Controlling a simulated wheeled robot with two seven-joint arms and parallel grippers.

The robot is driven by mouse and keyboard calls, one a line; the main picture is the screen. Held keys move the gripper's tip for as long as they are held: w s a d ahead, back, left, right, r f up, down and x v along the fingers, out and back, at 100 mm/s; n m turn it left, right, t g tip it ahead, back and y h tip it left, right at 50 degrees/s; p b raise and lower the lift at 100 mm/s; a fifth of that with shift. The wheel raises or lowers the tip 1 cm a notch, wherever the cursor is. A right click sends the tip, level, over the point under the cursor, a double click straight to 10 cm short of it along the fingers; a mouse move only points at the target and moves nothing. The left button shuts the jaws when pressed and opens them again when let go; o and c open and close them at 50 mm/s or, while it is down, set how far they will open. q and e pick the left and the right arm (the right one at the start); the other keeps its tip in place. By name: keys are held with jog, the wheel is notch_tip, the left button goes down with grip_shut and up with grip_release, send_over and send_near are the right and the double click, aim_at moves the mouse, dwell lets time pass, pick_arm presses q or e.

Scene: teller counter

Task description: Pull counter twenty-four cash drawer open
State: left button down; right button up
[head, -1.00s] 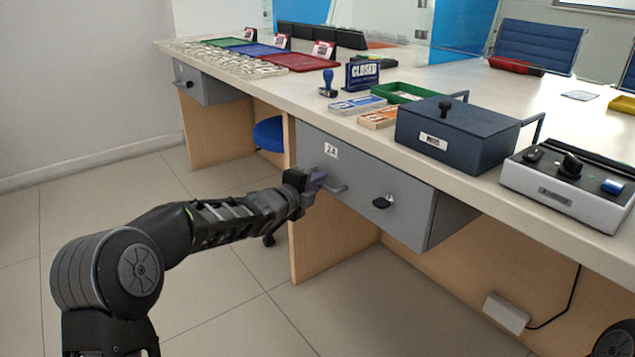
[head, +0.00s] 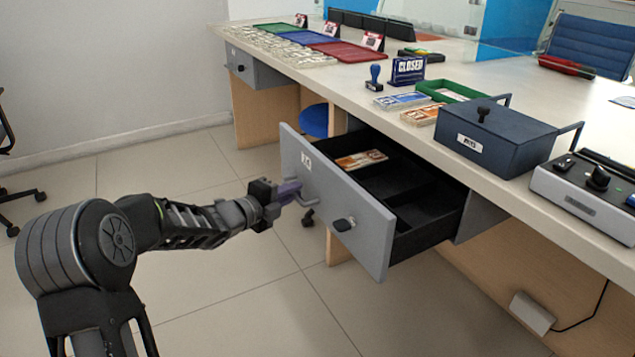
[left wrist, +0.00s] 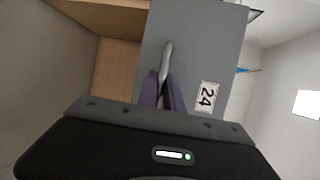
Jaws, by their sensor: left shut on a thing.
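The counter twenty-four cash drawer (head: 352,225) is pulled well out from under the counter in the head view. Its black inside shows compartments, with an orange and white banknote bundle (head: 362,159) in the far left one. My left gripper (head: 288,194) is shut on the drawer handle (head: 303,196). In the left wrist view the purple fingers (left wrist: 163,93) close around the handle (left wrist: 167,62), beside the "24" label (left wrist: 207,97). My right gripper is not in view.
On the counter (head: 400,119) above stand a blue-grey box (head: 497,143), a green tray (head: 452,91), a stamp (head: 375,78) and a closed sign (head: 408,70). The floor in front of the drawer is clear.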

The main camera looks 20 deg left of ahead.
pick_arm(q)
jog(key=shift+s+a+f, duration=0.1)
jog(key=shift+s+a, duration=0.65)
jog(key=shift+s, duration=0.2)
jog(key=shift+s+a, duration=0.75)
jog(key=shift+s, duration=0.15)
jog(key=c, duration=1.5)
grip_release()
jog(key=p+v, duration=0.2)
jog(key=v, duration=0.5)
jog(key=shift+s, duration=0.35)
jog(key=shift+a, duration=0.1)
